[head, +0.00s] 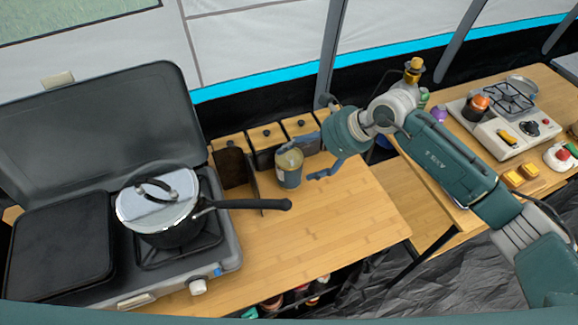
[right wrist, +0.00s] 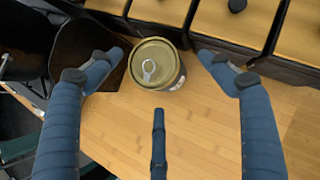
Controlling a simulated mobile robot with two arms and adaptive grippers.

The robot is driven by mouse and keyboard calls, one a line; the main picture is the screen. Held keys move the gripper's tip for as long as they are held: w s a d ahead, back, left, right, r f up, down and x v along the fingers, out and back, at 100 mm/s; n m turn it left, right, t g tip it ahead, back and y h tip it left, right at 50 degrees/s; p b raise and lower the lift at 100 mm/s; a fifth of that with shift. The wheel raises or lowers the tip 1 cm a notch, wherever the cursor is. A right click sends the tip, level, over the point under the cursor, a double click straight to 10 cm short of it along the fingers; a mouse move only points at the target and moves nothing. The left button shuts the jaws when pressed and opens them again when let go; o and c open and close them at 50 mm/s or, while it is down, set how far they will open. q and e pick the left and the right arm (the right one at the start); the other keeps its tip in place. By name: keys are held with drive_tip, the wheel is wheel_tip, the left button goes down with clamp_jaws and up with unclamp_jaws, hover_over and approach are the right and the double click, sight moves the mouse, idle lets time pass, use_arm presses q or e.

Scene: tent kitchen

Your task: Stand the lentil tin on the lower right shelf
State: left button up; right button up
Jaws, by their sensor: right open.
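The lentil tin (head: 289,170) stands upright on the wooden counter, in front of the row of small wooden drawers. In the right wrist view the tin (right wrist: 156,65) shows its gold lid with a ring pull. My right gripper (head: 303,159) is open, with its fingers reaching to the tin from the right. In the right wrist view the blue fingers of the gripper (right wrist: 161,58) are spread to the left and right of the tin, with gaps, and a third finger points at it from below. The lower right shelf cannot be made out surely. My left gripper is not in view.
A camp stove with a lidded pot (head: 165,215) stands at the left, and the pot's black handle (head: 250,204) reaches toward the tin. Drawers (head: 267,134) line the back. Bare counter (head: 335,215) lies in front. Several items sit below its front edge. A second table at right holds a burner (head: 505,120).

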sight(294, 159)
drive_tip(key=x, duration=0.1)
drive_tip(key=p+x, duration=0.1)
drive_tip(key=x, duration=0.1)
drive_tip(key=shift+s+a+p, duration=0.15)
drive_tip(key=shift+a+p, duration=0.15)
drive_tip(key=shift+a, duration=0.15)
drive_tip(key=shift+a+f, duration=0.1)
drive_tip(key=shift+f, duration=0.25)
drive_tip(key=c, duration=1.5)
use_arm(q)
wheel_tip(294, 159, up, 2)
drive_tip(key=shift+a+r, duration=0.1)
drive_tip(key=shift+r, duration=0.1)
use_arm(e)
drive_tip(key=shift+r, duration=0.1)
drive_tip(key=c, duration=0.3)
drive_tip(key=shift+c, duration=0.2)
